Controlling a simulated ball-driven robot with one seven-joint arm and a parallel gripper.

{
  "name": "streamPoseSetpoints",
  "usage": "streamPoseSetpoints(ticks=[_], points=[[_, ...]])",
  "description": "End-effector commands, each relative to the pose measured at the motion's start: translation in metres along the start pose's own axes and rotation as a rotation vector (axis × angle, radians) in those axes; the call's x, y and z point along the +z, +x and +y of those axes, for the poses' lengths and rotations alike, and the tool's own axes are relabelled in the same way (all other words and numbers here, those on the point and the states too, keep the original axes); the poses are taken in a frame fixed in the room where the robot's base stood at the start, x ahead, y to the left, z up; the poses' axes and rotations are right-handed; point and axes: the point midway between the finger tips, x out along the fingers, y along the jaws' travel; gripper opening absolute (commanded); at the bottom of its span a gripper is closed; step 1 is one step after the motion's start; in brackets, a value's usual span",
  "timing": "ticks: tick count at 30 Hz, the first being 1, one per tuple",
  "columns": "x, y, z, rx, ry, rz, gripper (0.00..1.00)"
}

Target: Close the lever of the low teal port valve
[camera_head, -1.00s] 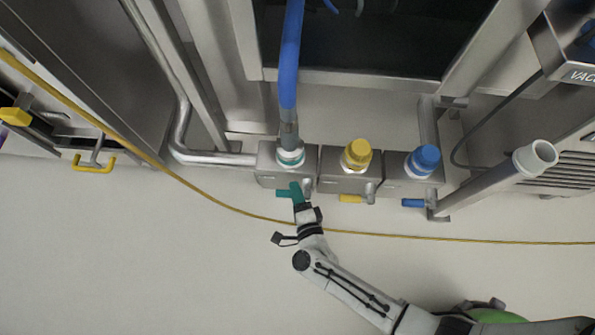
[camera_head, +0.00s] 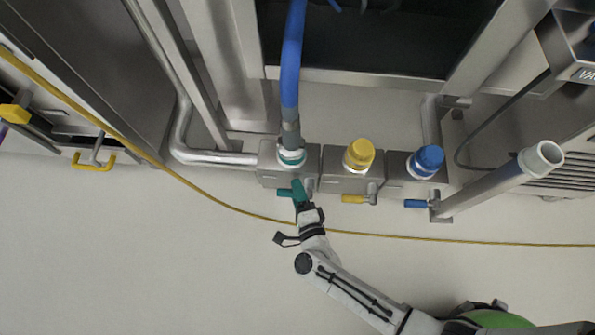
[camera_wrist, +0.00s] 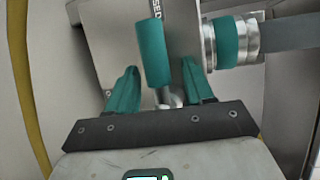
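The low teal port valve is a grey metal box (camera_head: 272,177) with a teal-ringed port and a hose above it. Its teal lever (camera_head: 284,193) points left across the lower front of the box. In the wrist view the teal lever (camera_wrist: 152,53) stands upright in the picture, beside lettering ending in "SED". My gripper (camera_head: 299,188) is at the lever's right part. In the wrist view my gripper (camera_wrist: 158,80) has its teal fingers apart, one on each side of the lever. I see narrow gaps beside the lever; contact is hard to judge.
To the right are a yellow-capped valve (camera_head: 359,155) with a yellow lever (camera_head: 353,199) and a blue-capped valve (camera_head: 426,161) with a blue lever (camera_head: 414,203). A blue hose (camera_head: 291,60) rises from the teal port. A yellow cable (camera_head: 400,236) crosses below the boxes.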

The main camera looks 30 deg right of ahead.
Motion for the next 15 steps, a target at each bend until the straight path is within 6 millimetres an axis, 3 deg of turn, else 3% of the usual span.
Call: streamPoseSetpoints(ticks=[8, 15], points=[[0.0, -0.005, 0.0, 0.001, -0.001, 0.0, 0.52], [0.0, -0.043, -0.002, 0.004, -0.002, -0.001, 0.52]])
